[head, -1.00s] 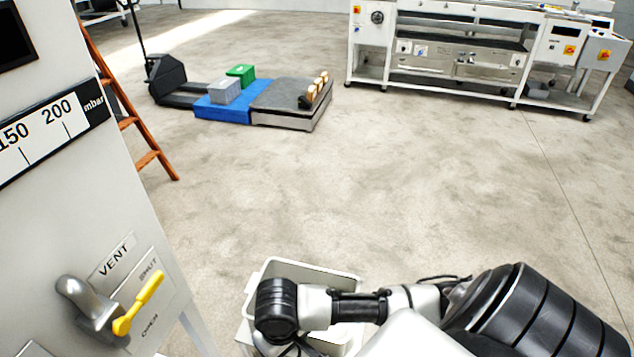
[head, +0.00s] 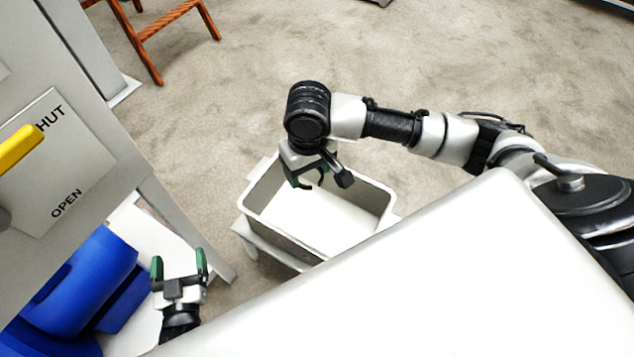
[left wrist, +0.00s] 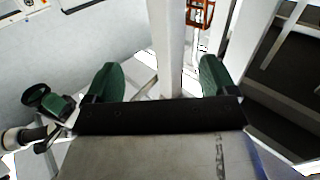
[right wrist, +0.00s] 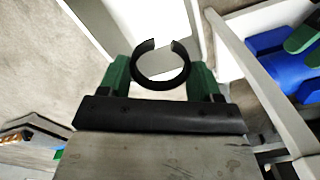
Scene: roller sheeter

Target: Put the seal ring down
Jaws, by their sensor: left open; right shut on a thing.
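The seal ring (right wrist: 162,82) is a black ring with a gap, held between the green fingers of my right gripper (right wrist: 161,80) in the right wrist view. In the head view the right gripper (head: 312,182) points down above the white bin (head: 387,205), and the dark ring (head: 303,184) shows at its fingertips, partly hidden. The ring appears above the bin floor; its exact height is hard to tell. My left gripper (head: 179,262) is open and empty at the lower left, by the machine; its spread green fingers also show in the left wrist view (left wrist: 161,78).
The white bin stands on a low stand (head: 252,240). The grey machine panel (head: 75,150) with a yellow lever (head: 18,148) is at the left. A blue rounded body (head: 85,285) sits below it. An orange ladder (head: 160,35) stands behind. Open floor lies beyond the bin.

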